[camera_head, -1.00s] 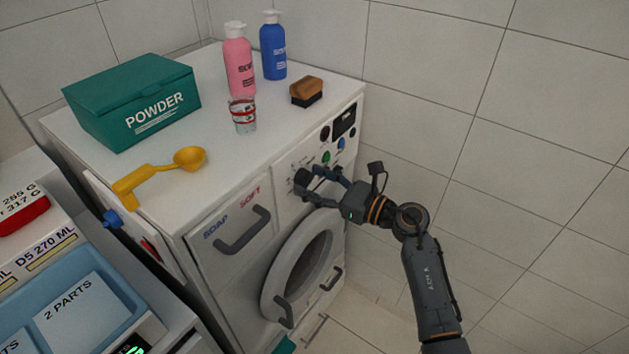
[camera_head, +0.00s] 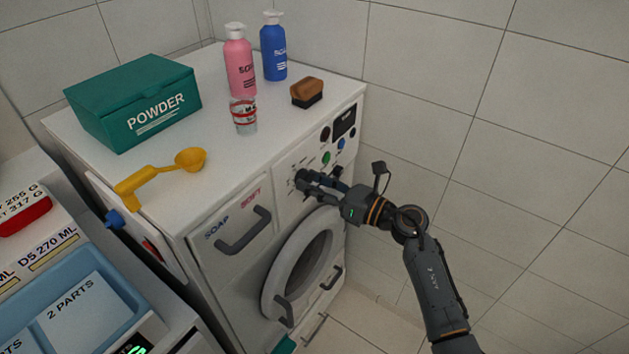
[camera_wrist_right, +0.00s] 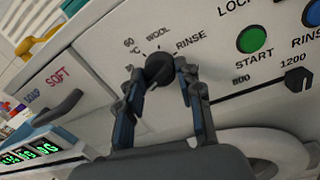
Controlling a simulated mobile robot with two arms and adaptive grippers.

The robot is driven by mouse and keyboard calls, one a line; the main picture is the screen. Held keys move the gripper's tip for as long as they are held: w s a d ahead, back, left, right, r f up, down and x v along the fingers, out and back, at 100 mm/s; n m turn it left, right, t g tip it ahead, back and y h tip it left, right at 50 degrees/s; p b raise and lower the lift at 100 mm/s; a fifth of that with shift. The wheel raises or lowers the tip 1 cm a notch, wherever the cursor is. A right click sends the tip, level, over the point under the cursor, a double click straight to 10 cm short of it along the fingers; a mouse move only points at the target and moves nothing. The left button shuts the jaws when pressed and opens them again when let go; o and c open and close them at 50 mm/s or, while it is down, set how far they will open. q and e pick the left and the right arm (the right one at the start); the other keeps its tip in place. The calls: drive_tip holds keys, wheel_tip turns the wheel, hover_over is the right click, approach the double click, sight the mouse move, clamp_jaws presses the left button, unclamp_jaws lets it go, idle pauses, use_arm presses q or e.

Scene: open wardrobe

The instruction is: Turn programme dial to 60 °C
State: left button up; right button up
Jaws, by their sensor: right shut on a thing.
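The black programme dial (camera_wrist_right: 158,68) is on the white front panel of the washing machine (camera_head: 225,185). Labels reading 60, WOOL and RINSE run around its upper side in the right wrist view. My right gripper (camera_wrist_right: 161,76) is shut on the dial, with one finger on its left side and one on its right. In the head view the right gripper (camera_head: 310,182) reaches the panel from the right and largely hides the dial. I cannot tell for sure which label the dial points to. My left gripper is not in view.
A green START button (camera_wrist_right: 252,40) and a smaller black knob (camera_wrist_right: 299,79) lie right of the dial. Drawer handle (camera_head: 243,232) and round door (camera_head: 300,262) are nearby. Powder box (camera_head: 135,100), yellow scoop (camera_head: 190,160), bottles, glass (camera_head: 243,117) and brush (camera_head: 307,92) stand on top.

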drive_tip(key=m+p, duration=0.1)
drive_tip(key=m, duration=0.3)
drive_tip(key=shift+r+m+p, duration=0.1)
drive_tip(key=shift+m+p, duration=0.2)
drive_tip(key=m+t+p, duration=0.1)
drive_tip(key=m+p, duration=0.2)
drive_tip(key=m, duration=0.5)
drive_tip(key=shift+m+p, duration=0.35)
drive_tip(key=shift+m, duration=0.05)
drive_tip(key=m+p, duration=0.2)
drive_tip(key=m, duration=0.2)
drive_tip(key=shift+s+t, duration=0.1)
drive_tip(key=shift+t, duration=0.3)
drive_tip(key=shift+f+m, duration=0.2)
drive_tip(key=shift+m, duration=0.2)
drive_tip(key=o, duration=1.1)
drive_tip(key=shift+o, duration=0.2)
